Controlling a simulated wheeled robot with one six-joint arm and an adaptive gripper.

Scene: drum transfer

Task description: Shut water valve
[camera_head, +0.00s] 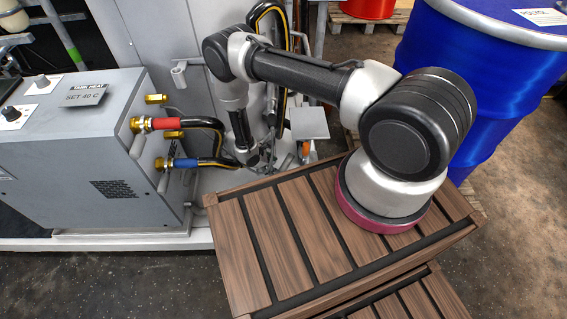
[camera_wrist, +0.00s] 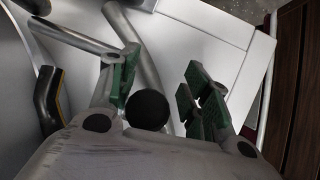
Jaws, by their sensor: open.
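My gripper (camera_wrist: 162,78) is open, its green-padded fingers spread apart in the wrist view. A grey pipe (camera_wrist: 128,32) runs down behind the space between the fingers. A black round knob-like shape (camera_wrist: 147,110) shows at the base between the fingers; I cannot tell whether it is a valve part or part of my gripper. In the head view my gripper (camera_head: 256,158) points down among the pipes and hoses behind the slatted platform. A small orange part (camera_head: 306,148) shows beside it, but I cannot tell if it is the valve handle. No water valve is clearly identifiable.
A grey tank heat unit (camera_head: 70,150) stands at left, with a red-collared hose (camera_head: 165,123) and a blue-collared hose (camera_head: 185,163). My arm reaches over a slatted wooden platform (camera_head: 285,245). A blue drum (camera_head: 490,75) stands at right. Dark floor at lower left is clear.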

